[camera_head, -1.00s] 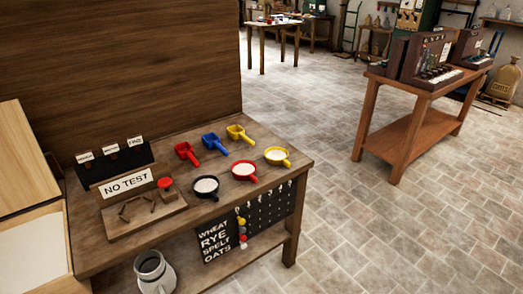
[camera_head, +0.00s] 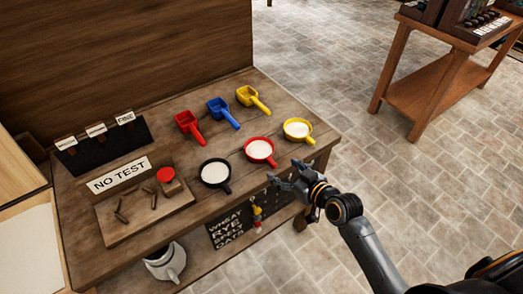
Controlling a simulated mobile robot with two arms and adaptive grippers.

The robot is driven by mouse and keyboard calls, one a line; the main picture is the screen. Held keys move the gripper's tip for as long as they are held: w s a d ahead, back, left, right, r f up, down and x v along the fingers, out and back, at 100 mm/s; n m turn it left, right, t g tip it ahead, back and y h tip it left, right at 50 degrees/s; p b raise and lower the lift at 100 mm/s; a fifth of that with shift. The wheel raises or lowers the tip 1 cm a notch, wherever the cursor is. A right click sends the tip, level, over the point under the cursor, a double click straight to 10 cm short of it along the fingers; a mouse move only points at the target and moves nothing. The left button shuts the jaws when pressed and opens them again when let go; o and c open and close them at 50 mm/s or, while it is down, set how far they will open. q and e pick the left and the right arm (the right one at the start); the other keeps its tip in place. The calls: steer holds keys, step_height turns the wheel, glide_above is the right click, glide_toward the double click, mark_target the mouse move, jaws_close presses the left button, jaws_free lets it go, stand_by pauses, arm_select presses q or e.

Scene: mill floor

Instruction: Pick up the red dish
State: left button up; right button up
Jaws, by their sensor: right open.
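The red dish (camera_head: 263,162) stands on the wooden bench (camera_head: 150,130), filled with pale powder, its short handle pointing down and to the right. It is the middle one of three dishes, between a black dish (camera_head: 215,186) and a yellow dish (camera_head: 298,139). My right gripper (camera_head: 282,173) is open and empty, just past the handle of the red dish near the bench's front edge. I cannot tell whether it touches the handle. My left gripper is not in view.
Red (camera_head: 188,126), blue (camera_head: 222,112) and yellow (camera_head: 253,98) scoops lie behind the dishes. A brown panel (camera_head: 120,60) rises behind the bench.

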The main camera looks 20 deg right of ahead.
mark_target(272, 161)
steer(key=x, duration=0.2)
steer(key=shift+w+f, duration=0.15)
steer(key=shift+w, duration=0.25)
steer(key=shift+w+a+f, duration=0.1)
steer(key=shift+w+a, duration=0.05)
steer(key=shift+w, duration=0.2)
steer(key=shift+w+a, duration=0.15)
steer(key=shift+w, duration=0.2)
steer(key=x, duration=0.3)
steer(key=shift+w+f+p, duration=0.1)
steer(key=shift+w+p, duration=0.05)
steer(key=shift+p, duration=0.25)
steer(key=shift+w+a+f, duration=0.15)
steer(key=shift+w+f, duration=0.05)
steer(key=shift+w, duration=0.1)
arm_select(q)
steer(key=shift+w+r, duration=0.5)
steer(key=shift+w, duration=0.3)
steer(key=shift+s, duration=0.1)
arm_select(e)
steer(key=c, duration=0.3)
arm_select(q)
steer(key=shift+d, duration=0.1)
arm_select(e)
jaws_close()
